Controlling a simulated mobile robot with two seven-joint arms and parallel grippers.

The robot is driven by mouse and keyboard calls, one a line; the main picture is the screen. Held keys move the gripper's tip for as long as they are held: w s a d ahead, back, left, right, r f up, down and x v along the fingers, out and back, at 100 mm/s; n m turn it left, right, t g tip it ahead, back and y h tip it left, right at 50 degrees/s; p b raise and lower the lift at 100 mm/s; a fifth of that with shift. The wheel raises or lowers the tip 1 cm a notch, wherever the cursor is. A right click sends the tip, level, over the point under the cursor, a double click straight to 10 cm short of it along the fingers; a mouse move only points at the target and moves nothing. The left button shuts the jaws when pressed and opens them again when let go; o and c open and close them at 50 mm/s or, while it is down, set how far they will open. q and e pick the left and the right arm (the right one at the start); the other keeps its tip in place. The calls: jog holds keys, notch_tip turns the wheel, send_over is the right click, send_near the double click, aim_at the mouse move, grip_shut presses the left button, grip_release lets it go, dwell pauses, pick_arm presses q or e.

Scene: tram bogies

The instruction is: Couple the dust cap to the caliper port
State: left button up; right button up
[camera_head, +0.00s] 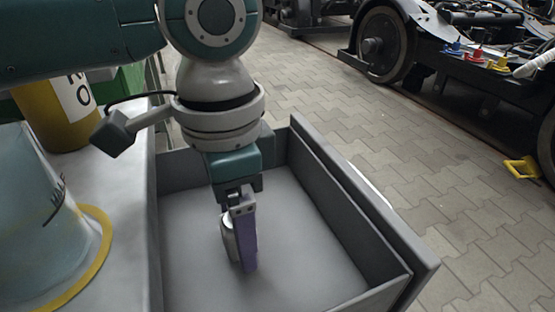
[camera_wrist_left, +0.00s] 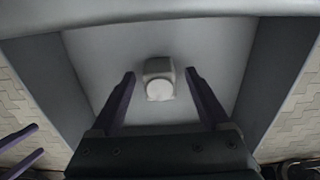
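A small pale object with a round white face, which looks like the dust cap (camera_wrist_left: 159,88), lies in the open grey drawer (camera_head: 352,203). It shows in the head view (camera_head: 228,238), partly hidden behind a purple finger. My left gripper (camera_head: 241,262) reaches down into the drawer. In the left wrist view its two purple fingers (camera_wrist_left: 160,76) stand apart on either side of the object, with gaps on both sides. My right gripper (camera_wrist_left: 38,140) shows at the lower left of the left wrist view, its purple fingers apart and empty. I cannot pick out the caliper port.
The drawer walls surround my left gripper. A bench (camera_head: 128,200) at left holds a yellow canister (camera_head: 55,112) and a clear bluish container (camera_head: 35,215). A bogie with a wheel (camera_head: 383,45) and blue, red and yellow caps (camera_head: 477,54) stands at back right. Paved floor (camera_head: 440,150) lies between.

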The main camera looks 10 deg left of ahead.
pick_arm(q)
grip_shut()
dwell(0.4)
notch_tip(320, 180, up, 20)
jog(key=p, duration=0.8)
